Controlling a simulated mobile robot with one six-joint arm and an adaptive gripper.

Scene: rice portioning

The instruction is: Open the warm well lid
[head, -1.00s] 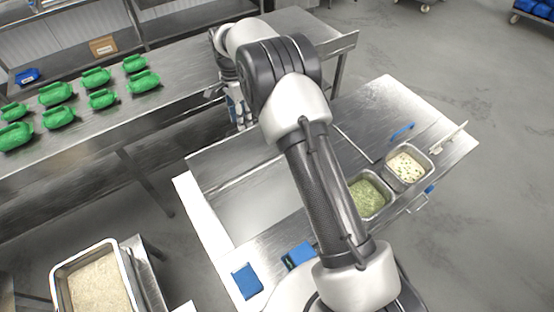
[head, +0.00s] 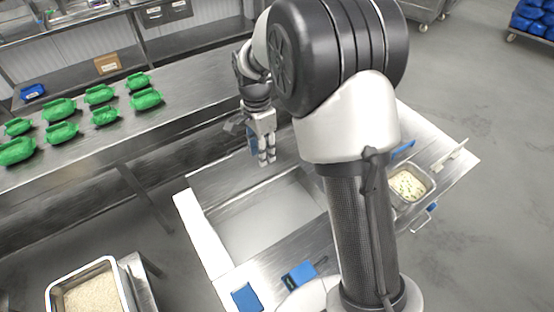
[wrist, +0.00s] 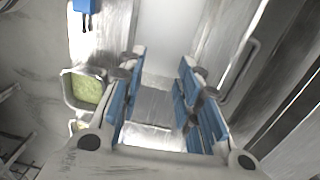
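The metal counter has a large rectangular well (head: 268,222) with a pale inside. A metal panel (head: 222,187) lies along its far side and looks like the raised lid, but I cannot tell its exact angle. My gripper (head: 266,157) points down near this panel at the far side of the well. In the wrist view my gripper (wrist: 163,103) has its blue-padded fingers apart, with nothing between them. A bar handle (wrist: 243,68) shows to the right of the fingers, apart from them. My arm hides the counter's middle.
Pans of green (wrist: 88,92) and pale food (head: 408,185) sit in the counter's right part. Blue items (head: 246,297) lie at the front edge. A bench with several green containers (head: 60,133) stands behind, a rice pan (head: 125,283) at front left.

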